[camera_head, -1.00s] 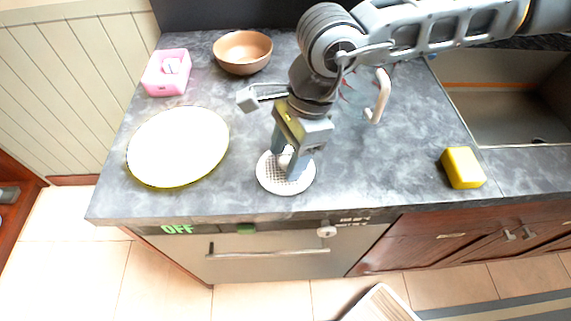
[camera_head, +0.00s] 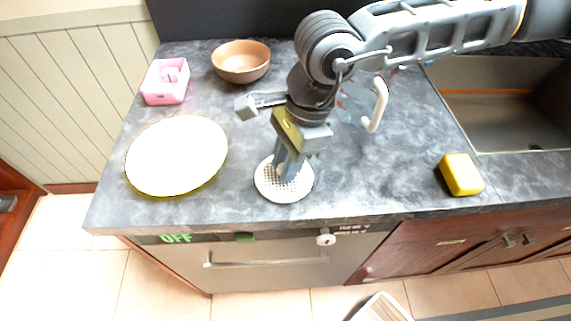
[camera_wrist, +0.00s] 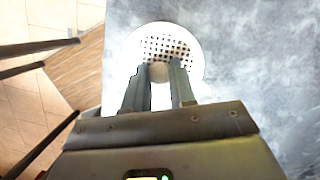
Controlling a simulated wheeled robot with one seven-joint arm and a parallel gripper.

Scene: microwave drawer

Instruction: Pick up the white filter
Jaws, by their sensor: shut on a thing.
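The white filter (camera_head: 284,191) is a round, flat disc with a grid of small holes and a knob in its middle. It lies on or just above the grey counter near the front edge; I cannot tell if it touches. My gripper (camera_head: 287,172) points down over its centre, with its fingers closed on the knob. In the wrist view the filter (camera_wrist: 190,52) shows beyond the fingertips, and the knob sits between the fingers of my gripper (camera_wrist: 160,72).
A white plate (camera_head: 177,155) lies to the left. A pink box (camera_head: 165,92) and a brown bowl (camera_head: 241,61) stand behind. A clear pitcher with a white handle (camera_head: 379,104) is behind my gripper. A yellow sponge (camera_head: 461,174) lies right, near the sink (camera_head: 510,100).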

